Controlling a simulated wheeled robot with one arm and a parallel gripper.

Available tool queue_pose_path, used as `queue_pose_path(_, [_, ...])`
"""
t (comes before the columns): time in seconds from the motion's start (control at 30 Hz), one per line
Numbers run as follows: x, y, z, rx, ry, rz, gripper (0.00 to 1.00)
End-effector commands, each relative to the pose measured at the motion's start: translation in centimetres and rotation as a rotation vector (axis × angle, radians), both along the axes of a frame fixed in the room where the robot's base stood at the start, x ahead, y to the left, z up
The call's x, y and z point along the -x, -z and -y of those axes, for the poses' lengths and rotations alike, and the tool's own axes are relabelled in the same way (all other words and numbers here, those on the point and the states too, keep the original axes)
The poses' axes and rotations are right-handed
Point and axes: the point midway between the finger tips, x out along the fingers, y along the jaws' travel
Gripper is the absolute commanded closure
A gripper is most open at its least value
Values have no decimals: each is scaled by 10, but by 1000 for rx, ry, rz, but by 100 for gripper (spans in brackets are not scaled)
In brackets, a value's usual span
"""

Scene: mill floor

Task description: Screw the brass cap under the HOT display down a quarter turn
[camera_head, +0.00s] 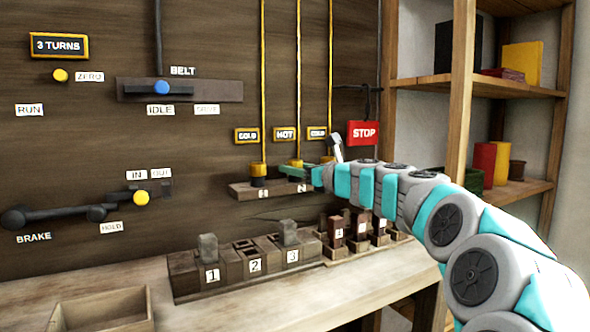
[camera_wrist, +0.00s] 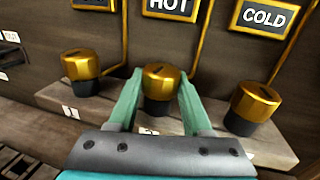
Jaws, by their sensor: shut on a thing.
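The HOT display (camera_head: 285,134) hangs on the dark wall between two other displays; it also shows at the top of the wrist view (camera_wrist: 170,9). The brass cap (camera_wrist: 161,76) under it sits upright on a black neck, with a dark slot mark on its top. My gripper (camera_wrist: 160,88) has its two green fingers on either side of this cap, shut on it. In the head view my gripper (camera_head: 297,171) reaches in from the right and hides part of the cap and its neck.
Brass caps stand left (camera_wrist: 87,63) and right (camera_wrist: 257,98) of the gripped one, close to my fingers, on a wooden ledge (camera_wrist: 205,122). Yellow pipes (camera_head: 263,80) run up the wall. A red STOP sign (camera_head: 364,133) is to the right. Numbered blocks (camera_head: 210,274) stand on the bench below.

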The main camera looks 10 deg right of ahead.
Motion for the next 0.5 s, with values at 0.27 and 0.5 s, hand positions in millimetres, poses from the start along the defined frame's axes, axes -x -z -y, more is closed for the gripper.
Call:
queue_pose_path(0.27, [2,-1,-4,-1,222,3,100])
queue_pose_path(0.5, [1,2,-6,0,407,0,100])
